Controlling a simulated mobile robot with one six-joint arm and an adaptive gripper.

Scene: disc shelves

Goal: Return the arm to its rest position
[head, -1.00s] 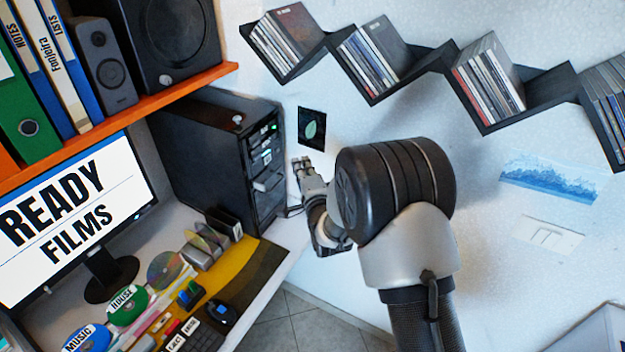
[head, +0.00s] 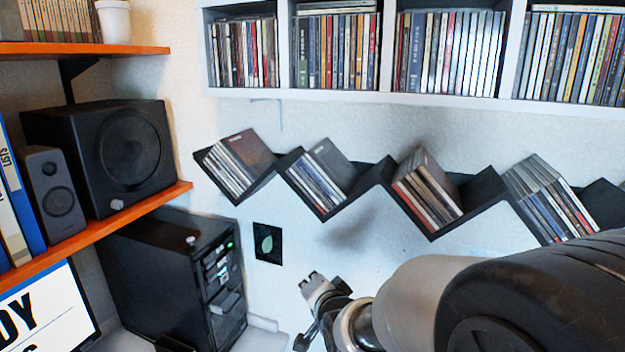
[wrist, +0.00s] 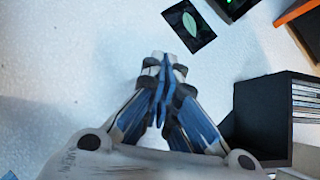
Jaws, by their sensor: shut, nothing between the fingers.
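My gripper (head: 314,282) shows in the lower middle of the head view, in front of the white wall and to the right of the black computer tower. In the wrist view my gripper (wrist: 163,62) points up the picture with its fingertips together and nothing between them. My arm comes in from the lower right of the head view and is raised in front of the wall.
A zigzag black shelf (head: 375,185) with slanted discs hangs above and right of the gripper. A white shelf (head: 284,93) full of discs is higher up. The computer tower (head: 165,285) and a small dark leaf picture (head: 268,243) are at left.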

